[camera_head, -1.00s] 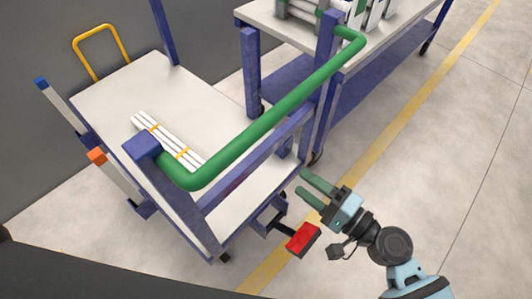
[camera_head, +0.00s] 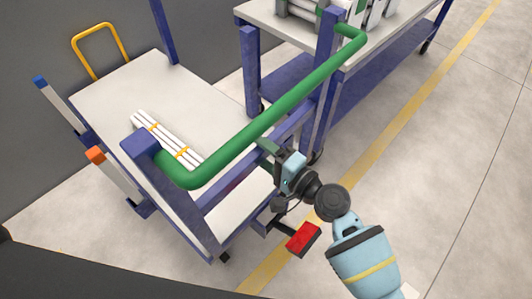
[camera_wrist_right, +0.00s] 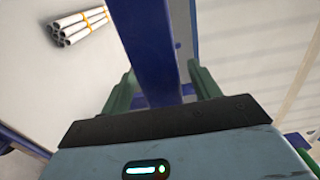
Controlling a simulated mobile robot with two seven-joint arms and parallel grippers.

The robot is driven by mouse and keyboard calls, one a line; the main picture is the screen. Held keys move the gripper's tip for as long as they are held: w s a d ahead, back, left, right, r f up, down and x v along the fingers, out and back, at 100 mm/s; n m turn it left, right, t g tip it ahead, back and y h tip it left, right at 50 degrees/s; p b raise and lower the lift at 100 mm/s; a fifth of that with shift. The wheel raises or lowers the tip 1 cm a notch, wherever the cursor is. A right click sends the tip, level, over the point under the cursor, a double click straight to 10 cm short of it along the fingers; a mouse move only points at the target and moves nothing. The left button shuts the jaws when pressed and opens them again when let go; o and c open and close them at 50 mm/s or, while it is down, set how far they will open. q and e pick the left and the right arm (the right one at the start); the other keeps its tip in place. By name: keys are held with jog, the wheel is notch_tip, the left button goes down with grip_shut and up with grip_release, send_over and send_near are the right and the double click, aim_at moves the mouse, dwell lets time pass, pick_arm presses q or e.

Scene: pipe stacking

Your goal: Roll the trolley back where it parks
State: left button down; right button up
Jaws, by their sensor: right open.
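The trolley (camera_head: 110,95) has a pale deck, blue posts and a green push handle (camera_head: 262,122) along its near side. A bundle of white pipes (camera_head: 165,138) with orange bands lies on the deck; it also shows in the right wrist view (camera_wrist_right: 78,25). A red pedal (camera_head: 303,238) sticks out low at the trolley's near side. My right gripper (camera_head: 266,148) is open, just below the green handle in the picture. In the right wrist view a blue bar (camera_wrist_right: 150,45) shows between its open fingers (camera_wrist_right: 162,88); contact cannot be told. My left gripper is out of view.
A blue-framed bench (camera_head: 285,25) with pipes on top stands behind and right of the trolley. A yellow hoop (camera_head: 100,45) stands at the trolley's far left end. A yellow floor line (camera_head: 400,110) runs past both. The floor at the right is clear.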

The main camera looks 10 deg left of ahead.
jog(key=c, duration=0.7)
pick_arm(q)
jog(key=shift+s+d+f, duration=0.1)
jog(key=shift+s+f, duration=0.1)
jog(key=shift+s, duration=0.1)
pick_arm(e)
jog(key=shift+f, duration=0.1)
grip_shut()
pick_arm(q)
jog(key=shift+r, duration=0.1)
